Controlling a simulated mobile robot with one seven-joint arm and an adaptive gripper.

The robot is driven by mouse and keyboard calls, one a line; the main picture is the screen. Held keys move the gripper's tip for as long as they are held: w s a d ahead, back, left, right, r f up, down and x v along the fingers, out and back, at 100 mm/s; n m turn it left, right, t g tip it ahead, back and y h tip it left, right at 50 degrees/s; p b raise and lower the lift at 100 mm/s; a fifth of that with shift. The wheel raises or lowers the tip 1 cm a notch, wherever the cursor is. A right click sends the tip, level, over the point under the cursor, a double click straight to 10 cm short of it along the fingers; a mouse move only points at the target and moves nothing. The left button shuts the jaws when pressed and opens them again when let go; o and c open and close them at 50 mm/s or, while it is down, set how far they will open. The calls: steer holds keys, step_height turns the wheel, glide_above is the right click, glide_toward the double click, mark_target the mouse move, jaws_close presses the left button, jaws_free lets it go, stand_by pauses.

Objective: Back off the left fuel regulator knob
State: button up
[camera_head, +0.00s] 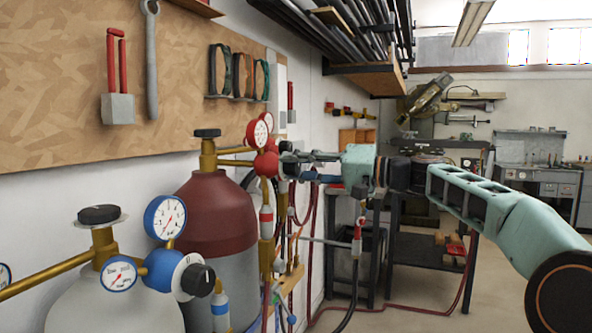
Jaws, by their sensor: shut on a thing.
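The fuel regulator has a red body (266,164) with two red-rimmed gauges (258,133), on the brass valve of a maroon-topped cylinder (217,207) against the left wall. Its knob is on the right side of the red body and is mostly hidden by my gripper. My gripper (287,157) reaches in from the right, roughly level, with its fingers shut around the knob. The finger contact is small and partly hidden in this view.
A pale cylinder in the left foreground carries a blue regulator (158,268) with a black knob (198,280). Red and dark hoses (310,215) hang below my gripper. A dark metal cart (423,250) stands under my arm. Open floor lies to the right.

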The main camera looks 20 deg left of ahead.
steer(key=o, duration=1.2)
steer(key=shift+c, duration=0.2)
steer(key=shift+d, duration=0.1)
steer(key=d, duration=1.1)
steer(key=shift+s+d, duration=0.4)
steer(key=shift+s, duration=0.05)
steer(key=shift+a, duration=0.1)
